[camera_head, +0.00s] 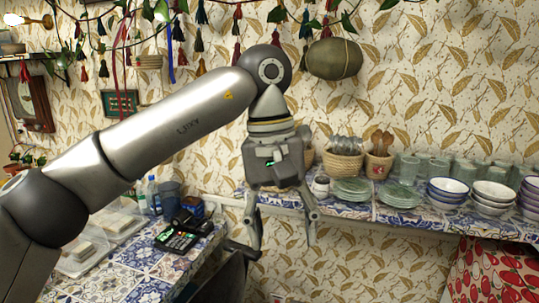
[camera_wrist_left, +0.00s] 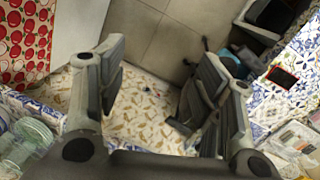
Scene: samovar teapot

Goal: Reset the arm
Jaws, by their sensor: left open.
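My left arm reaches in from the left in the head view. Its gripper (camera_head: 283,228) hangs pointing down with its fingers apart and nothing between them. It is in front of the tiled shelf with the dishes. In the left wrist view the two fingers (camera_wrist_left: 158,95) are spread wide, with patterned wall and grey floor tiles seen between them. My right gripper is not in view. No samovar or teapot can be made out in these frames.
The tiled shelf (camera_head: 432,221) holds stacked green plates (camera_head: 352,189), bowls (camera_head: 493,194), glasses and baskets of cutlery (camera_head: 343,160). A tiled counter (camera_head: 150,262) at lower left bears a card terminal (camera_head: 177,240). Tassels and a round hanging gourd-like object (camera_head: 334,59) hang above.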

